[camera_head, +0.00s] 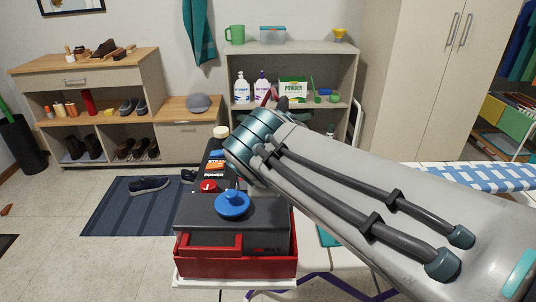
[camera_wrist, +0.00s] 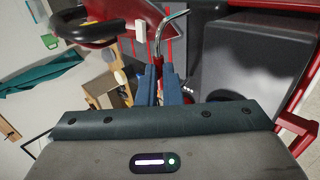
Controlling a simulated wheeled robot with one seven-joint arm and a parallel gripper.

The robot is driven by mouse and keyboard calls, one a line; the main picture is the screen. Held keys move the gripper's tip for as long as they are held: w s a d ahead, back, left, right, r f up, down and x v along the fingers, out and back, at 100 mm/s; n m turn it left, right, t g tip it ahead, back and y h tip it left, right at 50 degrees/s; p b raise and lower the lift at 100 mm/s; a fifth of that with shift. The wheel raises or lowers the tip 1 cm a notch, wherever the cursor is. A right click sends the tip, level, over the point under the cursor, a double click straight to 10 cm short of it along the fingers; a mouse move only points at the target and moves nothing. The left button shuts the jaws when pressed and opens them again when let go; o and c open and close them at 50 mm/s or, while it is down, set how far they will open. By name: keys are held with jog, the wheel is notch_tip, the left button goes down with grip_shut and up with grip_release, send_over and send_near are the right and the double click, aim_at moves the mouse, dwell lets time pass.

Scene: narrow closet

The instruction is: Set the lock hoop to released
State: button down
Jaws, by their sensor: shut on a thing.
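The lock hoop (camera_wrist: 160,36) shows in the wrist view as a thin bent metal rod with a red lower part. My gripper (camera_wrist: 160,72) has its two blue fingers closed around that lower part. The rod stands up beyond the fingertips and bends over to the right at its top. In the head view, my arm hides the fingers and the hoop. The red and dark grey steam station (camera_head: 240,262) stands below and left of my wrist, with a blue knob (camera_head: 232,204) and a red power knob (camera_head: 208,187) on top.
A black looped handle (camera_wrist: 88,28) on a red body is close to the fingers at upper left in the wrist view. A shelf (camera_head: 290,48) with bottles and boxes stands behind. A blue checked ironing surface (camera_head: 478,176) lies at right.

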jog(key=shift+s+f, duration=0.25)
jog(key=shift+f, duration=0.55)
jog(key=c, duration=1.6)
grip_release()
jog(key=shift+w+r, duration=0.1)
jog(key=shift+r, duration=0.2)
jog(key=shift+r, duration=0.1)
